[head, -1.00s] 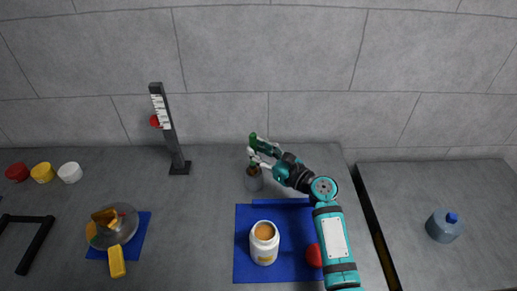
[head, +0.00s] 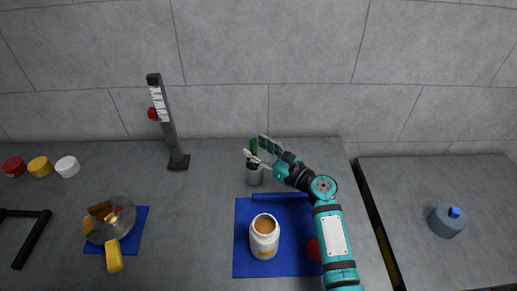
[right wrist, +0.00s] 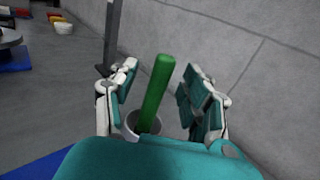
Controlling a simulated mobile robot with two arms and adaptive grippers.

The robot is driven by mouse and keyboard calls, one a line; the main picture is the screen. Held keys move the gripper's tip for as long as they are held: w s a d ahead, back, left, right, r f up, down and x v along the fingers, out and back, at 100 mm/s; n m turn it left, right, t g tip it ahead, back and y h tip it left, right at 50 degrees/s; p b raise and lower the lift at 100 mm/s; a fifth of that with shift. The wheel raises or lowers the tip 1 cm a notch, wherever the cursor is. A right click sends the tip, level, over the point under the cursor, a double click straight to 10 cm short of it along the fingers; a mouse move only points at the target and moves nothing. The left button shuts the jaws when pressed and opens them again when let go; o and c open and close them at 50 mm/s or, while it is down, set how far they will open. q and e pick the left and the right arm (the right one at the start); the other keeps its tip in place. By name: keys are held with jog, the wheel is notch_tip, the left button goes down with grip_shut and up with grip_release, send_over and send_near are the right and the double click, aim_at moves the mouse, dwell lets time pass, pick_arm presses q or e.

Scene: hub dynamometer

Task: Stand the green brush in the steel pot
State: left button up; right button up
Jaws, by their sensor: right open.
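The green brush (head: 253,146) stands in the steel pot (head: 254,175) near the wall, its green handle pointing up. In the right wrist view the green brush (right wrist: 156,90) leans a little to the right, and its lower end is inside the pot (right wrist: 131,124). My right gripper (head: 257,151) is open, with its fingers on either side of the handle. In the right wrist view there are gaps between the handle and both fingers of the gripper (right wrist: 163,85). The brush's lower end is hidden in the pot. My left gripper is not in view.
A white jar (head: 264,240) stands on a blue mat (head: 297,225) in front of the pot. A dark post with a scale (head: 165,120) stands to the left. A bowl (head: 125,222) is further left. A blue-grey jug (head: 446,222) is at right, beyond a gap.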

jog(key=shift+s+d+f, duration=0.1)
jog(key=shift+s+d, duration=0.15)
jog(key=shift+d, duration=0.1)
jog(key=v, duration=1.1)
jog(key=shift+s, duration=0.15)
dwell(0.4)
